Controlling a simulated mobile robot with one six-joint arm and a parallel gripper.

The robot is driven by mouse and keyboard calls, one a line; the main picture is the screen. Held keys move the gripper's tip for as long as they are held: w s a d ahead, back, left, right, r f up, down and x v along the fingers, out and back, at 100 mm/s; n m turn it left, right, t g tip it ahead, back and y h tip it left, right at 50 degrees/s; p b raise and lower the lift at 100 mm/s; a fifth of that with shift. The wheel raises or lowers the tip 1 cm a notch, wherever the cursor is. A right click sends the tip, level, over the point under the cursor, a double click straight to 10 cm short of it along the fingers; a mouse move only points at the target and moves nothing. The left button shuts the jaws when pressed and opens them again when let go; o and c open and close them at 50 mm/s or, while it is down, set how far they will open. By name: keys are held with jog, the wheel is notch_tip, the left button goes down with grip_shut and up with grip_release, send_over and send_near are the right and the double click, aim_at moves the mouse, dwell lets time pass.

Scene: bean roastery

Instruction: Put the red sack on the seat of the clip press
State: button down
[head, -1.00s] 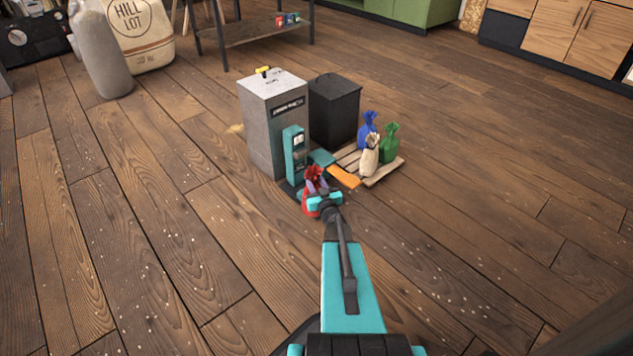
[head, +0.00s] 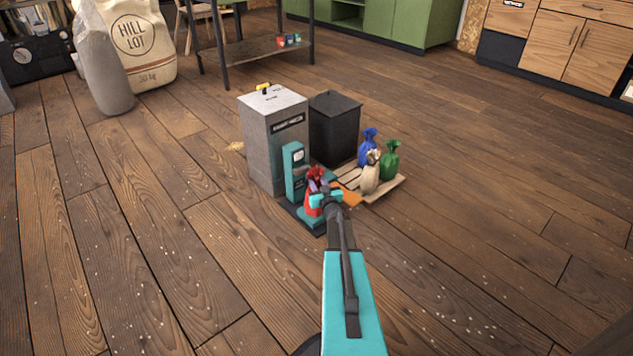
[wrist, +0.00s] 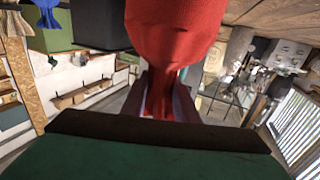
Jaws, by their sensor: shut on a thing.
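The red sack (head: 313,204) hangs from my gripper (head: 324,193), which is shut on its tied neck. In the wrist view the red sack (wrist: 175,28) fills the top middle, its gathered neck between the fingers (wrist: 168,98). The clip press (head: 294,172) is a teal upright machine with a low teal and dark base (head: 311,221). In the head view the sack is just right of the press's upright and over its base. I cannot tell whether its bottom touches the seat. My gripper and the sack hide part of the base.
A grey cabinet (head: 272,135) and a black bin (head: 335,130) stand behind the press. A pallet (head: 385,188) at right holds a blue sack (head: 367,148), a cream sack (head: 371,175) and a green sack (head: 390,160). An orange piece (head: 348,194) lies beside it. The floor left is clear.

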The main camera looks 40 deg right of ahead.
jog(key=shift+w+d+f+b, duration=0.1)
jog(key=shift+w+d+b, duration=0.6)
jog(key=shift+w+d, duration=1.1)
jog(key=shift+s+d, duration=0.1)
jog(key=shift+s, duration=0.05)
jog(key=shift+f+b, duration=1.15)
jog(key=shift+f, duration=0.7)
jog(key=c, duration=1.4)
grip_release()
jog(key=shift+f, duration=0.15)
